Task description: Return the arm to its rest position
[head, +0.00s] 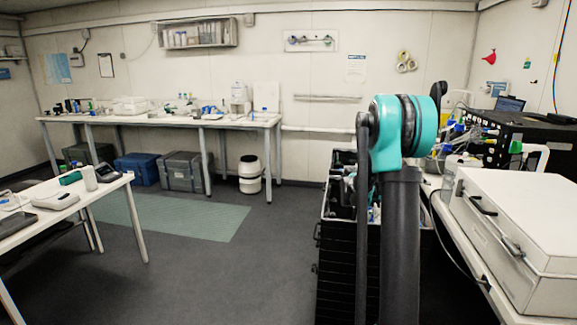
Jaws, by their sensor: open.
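My arm (400,135) shows right of the middle in the head view. Its teal joint with dark bands is at the top of a dark upright link, and thin dark links flank it. The arm looks folded up close to my body. My gripper cannot be made out; the arm may hide it.
A black case (335,265) with items in its top stands behind the arm. At right, a bench bears a white box (530,225) and black equipment (525,135). A white table (105,190) is at left, a long bench (150,117) at the back. Open floor (210,270) lies between.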

